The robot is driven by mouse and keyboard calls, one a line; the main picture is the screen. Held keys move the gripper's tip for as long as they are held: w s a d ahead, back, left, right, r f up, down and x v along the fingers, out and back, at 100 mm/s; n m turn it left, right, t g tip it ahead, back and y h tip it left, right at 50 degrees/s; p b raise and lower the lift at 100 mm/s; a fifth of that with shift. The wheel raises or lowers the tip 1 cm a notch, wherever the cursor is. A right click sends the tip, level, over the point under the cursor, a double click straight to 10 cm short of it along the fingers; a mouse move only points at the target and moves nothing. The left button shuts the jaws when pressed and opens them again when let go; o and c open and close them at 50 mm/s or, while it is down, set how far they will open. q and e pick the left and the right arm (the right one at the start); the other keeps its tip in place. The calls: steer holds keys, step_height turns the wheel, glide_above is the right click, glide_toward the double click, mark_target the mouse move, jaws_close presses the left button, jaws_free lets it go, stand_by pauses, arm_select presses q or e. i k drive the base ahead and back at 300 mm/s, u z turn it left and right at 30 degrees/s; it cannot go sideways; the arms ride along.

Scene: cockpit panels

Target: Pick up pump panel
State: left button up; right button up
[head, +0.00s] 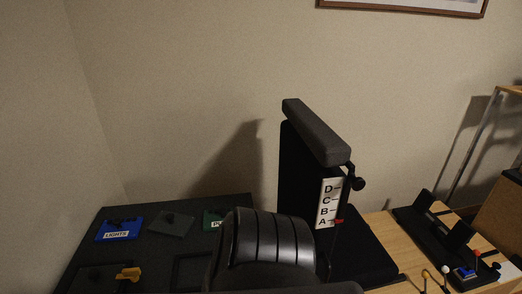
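A green panel (212,219) lies on the dark table at the lower left, at the right end of a row of panels. Its white label shows only the letters "PU"; the rest is hidden behind a black ribbed rounded shape (270,241) in front. Neither of my grippers is in view.
A blue "LIGHTS" panel (119,229) and a plain grey-green panel (171,224) lie left of the green one. A yellow knob (128,274) is in front. A tall black unit with an A-to-D scale (329,203) stands at centre right. Small levers and a black stand (431,225) are at right.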

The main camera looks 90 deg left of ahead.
mark_target(213, 218)
steer(key=k, duration=0.6)
steer(key=u, duration=1.9)
